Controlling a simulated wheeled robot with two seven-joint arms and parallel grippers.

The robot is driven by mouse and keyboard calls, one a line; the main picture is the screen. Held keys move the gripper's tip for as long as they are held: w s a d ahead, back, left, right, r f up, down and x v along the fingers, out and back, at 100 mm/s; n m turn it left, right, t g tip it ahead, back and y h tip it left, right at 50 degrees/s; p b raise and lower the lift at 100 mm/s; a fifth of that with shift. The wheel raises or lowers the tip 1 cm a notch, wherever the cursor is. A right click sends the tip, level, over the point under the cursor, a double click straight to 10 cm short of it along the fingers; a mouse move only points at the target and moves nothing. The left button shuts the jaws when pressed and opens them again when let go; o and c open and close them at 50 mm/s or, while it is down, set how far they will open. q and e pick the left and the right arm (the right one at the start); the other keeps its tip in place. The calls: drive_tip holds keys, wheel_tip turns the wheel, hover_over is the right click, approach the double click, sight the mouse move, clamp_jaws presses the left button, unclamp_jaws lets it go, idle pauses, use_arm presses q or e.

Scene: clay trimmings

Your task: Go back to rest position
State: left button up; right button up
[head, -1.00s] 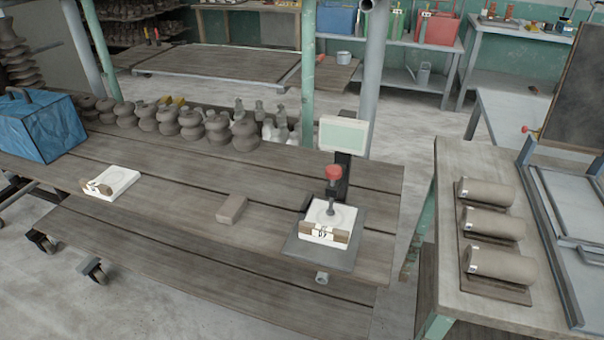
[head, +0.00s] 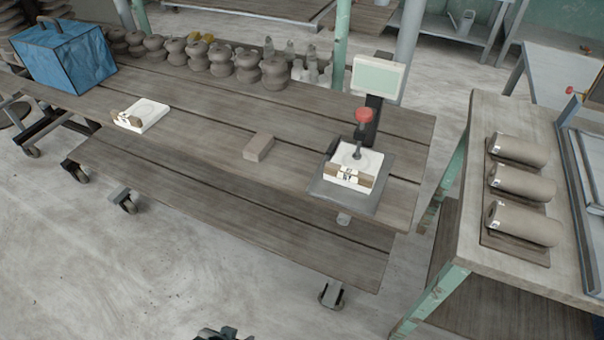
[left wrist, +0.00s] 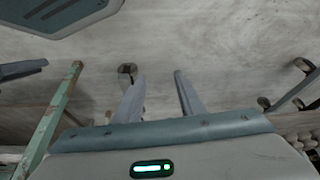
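My left gripper (left wrist: 158,76) shows in the left wrist view. Its two fingers are apart with only floor visible between them, so it is open and empty. My right gripper is in neither view. In the head view a small dark piece (head: 222,333) shows at the bottom edge; I cannot tell what it is. The wooden table (head: 205,140) carries a scale (head: 335,197) with a pale display. A second white block (head: 141,115) lies at the left, and a brown block (head: 259,146) between.
A blue box (head: 65,58) and a row of grey clay forms (head: 220,62) stand along the table's back. At the right, a bench (head: 480,125) holds three clay cylinders (head: 523,183). Casters (head: 332,294) stick out below the table. The floor (head: 130,270) in front is open.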

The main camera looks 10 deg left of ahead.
use_arm(q)
wheel_tip(320, 180, down, 18)
drive_tip(key=s+d+t, duration=0.1)
drive_tip(key=s+d, duration=0.1)
drive_tip(key=s, duration=0.1)
drive_tip(key=shift+t+h, duration=0.3)
drive_tip(key=shift+h, duration=0.1)
